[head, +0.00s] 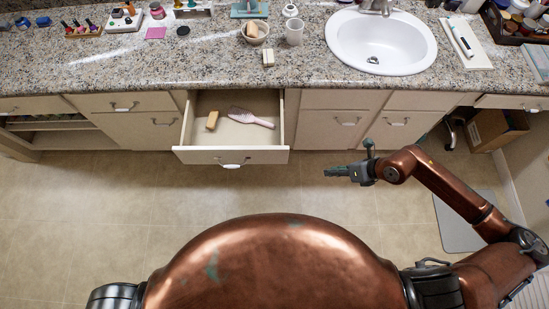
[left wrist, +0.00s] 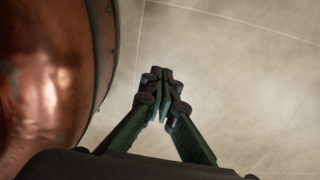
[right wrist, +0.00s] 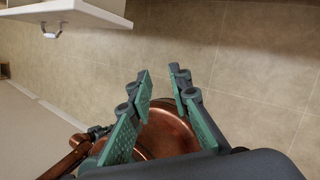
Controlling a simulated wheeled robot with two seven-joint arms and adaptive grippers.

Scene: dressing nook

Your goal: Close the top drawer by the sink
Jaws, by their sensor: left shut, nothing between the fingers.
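The top drawer (head: 205,155) left of the sink (head: 385,40) is pulled well out from under the counter. It has a white cup handle (head: 231,165) on its front. A pink hairbrush (head: 250,117) and a tan wooden brush (head: 212,120) lie inside. In the right wrist view, what looks like the drawer (right wrist: 85,12) shows at upper left with its handle (right wrist: 52,32). My right gripper (head: 328,172) is right of the drawer front, apart from it; its fingers (right wrist: 161,73) are open and empty. My left gripper (left wrist: 163,73) is shut and empty over the floor, outside the head view.
The granite counter (head: 240,75) holds a bowl (head: 254,36), a cup (head: 294,33) and a toothbrush tray (head: 466,45). Other drawers and cabinet doors are closed. A cardboard box (head: 497,128) stands at the right, near a grey mat (head: 460,222). The floor (head: 120,210) before the drawer is clear.

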